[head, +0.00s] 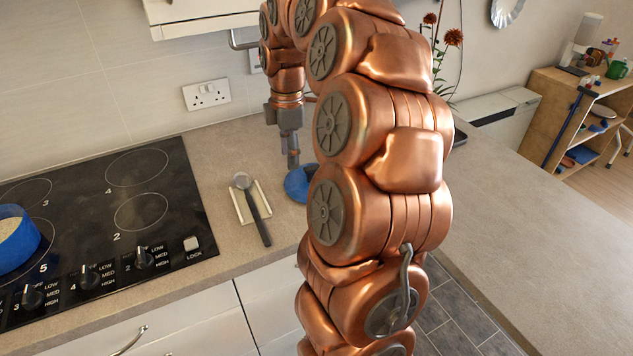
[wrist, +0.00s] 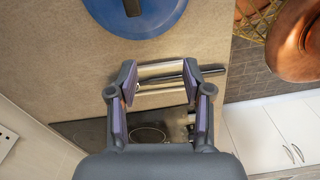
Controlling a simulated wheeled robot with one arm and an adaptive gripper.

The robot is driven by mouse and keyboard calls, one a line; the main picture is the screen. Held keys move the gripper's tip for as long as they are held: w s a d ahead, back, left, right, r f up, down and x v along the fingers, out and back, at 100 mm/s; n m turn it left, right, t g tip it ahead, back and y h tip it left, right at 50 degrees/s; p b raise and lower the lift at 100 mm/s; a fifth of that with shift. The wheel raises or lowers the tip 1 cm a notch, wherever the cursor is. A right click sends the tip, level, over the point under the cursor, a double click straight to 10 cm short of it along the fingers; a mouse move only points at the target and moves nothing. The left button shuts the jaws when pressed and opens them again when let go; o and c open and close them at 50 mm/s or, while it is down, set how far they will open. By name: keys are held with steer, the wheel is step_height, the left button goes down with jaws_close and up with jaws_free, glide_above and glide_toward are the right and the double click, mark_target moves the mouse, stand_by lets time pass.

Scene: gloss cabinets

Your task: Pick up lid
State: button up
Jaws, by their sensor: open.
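The blue lid (head: 296,186) lies on the worktop just right of the spoon rest in the head view, partly hidden behind my arm. In the wrist view the lid (wrist: 158,24) is at the top edge, cut off by the frame, with a dark knob at its middle. My gripper (head: 293,162) points down close to the lid in the head view; I cannot tell the exact height. In the wrist view my gripper (wrist: 159,82) is open with nothing between its fingers, and the lid lies beyond the fingertips, apart from them.
A spoon (head: 252,208) lies on a pale rest beside the black hob (head: 110,215). A blue pot (head: 17,243) stands on the hob at the far left. A wall with a socket (head: 206,95) is behind. The worktop at right (head: 540,230) is clear.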

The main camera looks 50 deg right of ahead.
steer(key=n, duration=0.1)
glide_above(316, 167)
steer(key=w, duration=0.1)
steer(key=shift+d+f, duration=0.1)
steer(key=shift+f, duration=1.7)
steer(key=shift+s+f+p, duration=0.3)
steer(key=shift+f+p, duration=0.4)
steer(key=shift+f, duration=0.2)
steer(key=shift+f+p, duration=0.4)
steer(key=shift+f, duration=1.25)
steer(key=shift+c, duration=0.4)
steer(key=shift+s, duration=0.1)
jaws_close()
